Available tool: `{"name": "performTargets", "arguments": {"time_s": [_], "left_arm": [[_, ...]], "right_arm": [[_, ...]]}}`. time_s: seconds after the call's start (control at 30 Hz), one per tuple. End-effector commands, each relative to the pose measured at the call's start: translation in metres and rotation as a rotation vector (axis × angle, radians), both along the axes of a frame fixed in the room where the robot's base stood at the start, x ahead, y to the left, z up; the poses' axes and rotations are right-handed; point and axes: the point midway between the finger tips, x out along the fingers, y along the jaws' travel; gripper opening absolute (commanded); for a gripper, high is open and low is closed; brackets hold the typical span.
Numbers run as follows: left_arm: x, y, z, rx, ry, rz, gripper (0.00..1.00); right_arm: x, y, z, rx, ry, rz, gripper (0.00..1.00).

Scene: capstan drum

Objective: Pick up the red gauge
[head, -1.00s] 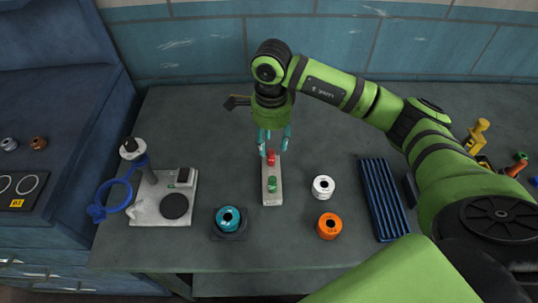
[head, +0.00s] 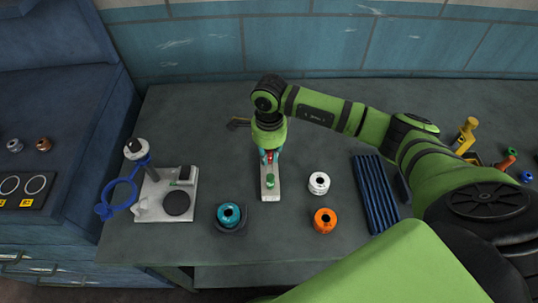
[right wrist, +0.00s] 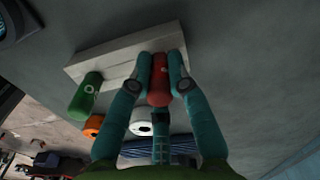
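The red gauge (head: 270,156) stands at the far end of a pale grey block (head: 270,194) on the table, partly hidden by my right gripper (head: 271,155). In the right wrist view, the teal fingertips of the right gripper (right wrist: 160,72) lie close against both sides of the red gauge (right wrist: 158,92), with no clear gap. A green gauge (head: 270,181) stands nearer on the same block and also shows in the right wrist view (right wrist: 85,100). I cannot tell whether the red gauge is lifted off the block. My left gripper is not in view.
A white ring part (head: 319,183) and an orange one (head: 325,220) stand right of the block. A teal one (head: 229,215) sits front left. A blue ribbed tray (head: 375,195) lies at right, a stand with a blue ring (head: 118,197) at left.

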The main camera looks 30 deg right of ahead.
Motion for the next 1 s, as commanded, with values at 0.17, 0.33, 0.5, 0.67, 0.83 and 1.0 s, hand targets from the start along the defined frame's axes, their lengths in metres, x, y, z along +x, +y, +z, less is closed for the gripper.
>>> {"name": "performTargets", "arguments": {"time_s": [0.17,0.33,0.5,0.67,0.83,1.0], "left_arm": [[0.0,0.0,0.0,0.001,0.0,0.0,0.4],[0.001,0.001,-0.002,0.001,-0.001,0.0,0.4],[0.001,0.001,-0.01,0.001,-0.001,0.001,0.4],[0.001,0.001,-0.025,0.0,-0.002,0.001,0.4],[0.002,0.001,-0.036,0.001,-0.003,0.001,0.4],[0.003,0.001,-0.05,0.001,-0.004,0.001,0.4]], "right_arm": [[0.0,0.0,0.0,0.0,0.0,0.0,0.0],[0.0,0.0,0.002,0.0,-0.001,0.0,0.0],[0.001,0.0,0.015,0.0,-0.004,0.0,0.0],[0.002,0.0,0.041,0.0,-0.007,0.002,0.0],[-0.031,-0.019,0.058,-0.003,-0.004,0.001,0.0],[-0.065,-0.037,0.081,-0.005,-0.003,0.001,0.0]]}}
